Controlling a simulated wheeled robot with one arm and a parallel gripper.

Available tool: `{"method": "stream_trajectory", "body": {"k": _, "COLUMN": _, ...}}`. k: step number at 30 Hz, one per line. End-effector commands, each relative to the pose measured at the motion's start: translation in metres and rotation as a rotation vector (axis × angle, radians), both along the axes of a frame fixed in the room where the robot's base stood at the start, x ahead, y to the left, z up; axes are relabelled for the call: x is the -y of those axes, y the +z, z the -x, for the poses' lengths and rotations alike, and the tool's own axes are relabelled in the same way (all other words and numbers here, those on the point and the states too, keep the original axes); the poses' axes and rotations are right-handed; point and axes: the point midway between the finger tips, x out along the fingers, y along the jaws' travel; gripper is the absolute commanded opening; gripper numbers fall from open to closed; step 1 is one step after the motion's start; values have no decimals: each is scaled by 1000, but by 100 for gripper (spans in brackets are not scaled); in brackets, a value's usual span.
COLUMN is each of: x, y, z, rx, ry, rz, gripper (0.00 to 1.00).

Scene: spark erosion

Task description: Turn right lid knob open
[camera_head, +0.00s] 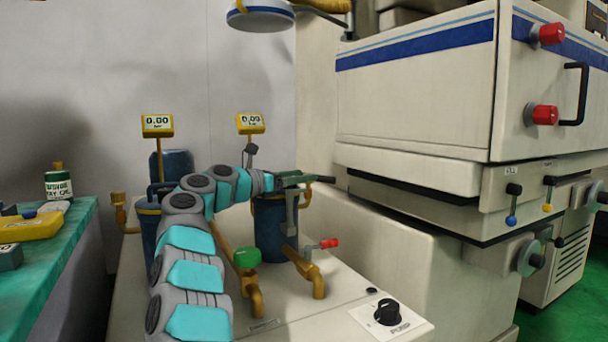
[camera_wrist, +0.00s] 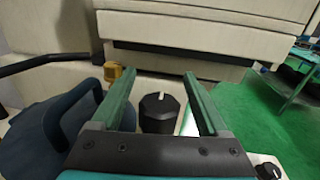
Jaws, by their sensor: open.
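My gripper (camera_head: 305,179) is over the right blue canister (camera_head: 269,228) in the head view. In the wrist view its two green fingers (camera_wrist: 158,74) are apart, with nothing held between them. A black faceted knob (camera_wrist: 159,113) shows in the gap between the fingers, nearer the left one; contact cannot be told. A blue lid with a raised handle (camera_wrist: 62,122) lies left of the fingers. My arm and gripper hide the top of the right canister in the head view. The left blue canister (camera_head: 148,222) stands behind my arm.
The cream machine body (camera_head: 415,100) rises close to the right of the gripper. Brass pipes, a green-handled valve (camera_head: 246,258) and a red-handled valve (camera_head: 330,243) stand in front of the canisters. A black pump dial (camera_head: 388,311) is at front right. Two yellow gauges (camera_head: 250,123) stand behind.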

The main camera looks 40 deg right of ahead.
Motion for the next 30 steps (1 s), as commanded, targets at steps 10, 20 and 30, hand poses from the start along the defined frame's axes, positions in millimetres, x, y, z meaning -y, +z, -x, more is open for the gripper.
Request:
{"method": "stream_trajectory", "body": {"k": 10, "x": 1, "y": 30, "z": 0, "rx": 1, "ry": -1, "rz": 2, "gripper": 77}}
{"method": "stream_trajectory", "body": {"k": 20, "x": -13, "y": 27, "z": 17, "rx": 2, "ry": 3, "rz": -3, "gripper": 77}}
{"method": "stream_trajectory", "body": {"k": 30, "x": -30, "y": 28, "z": 42, "rx": 2, "ry": 3, "rz": -4, "gripper": 77}}
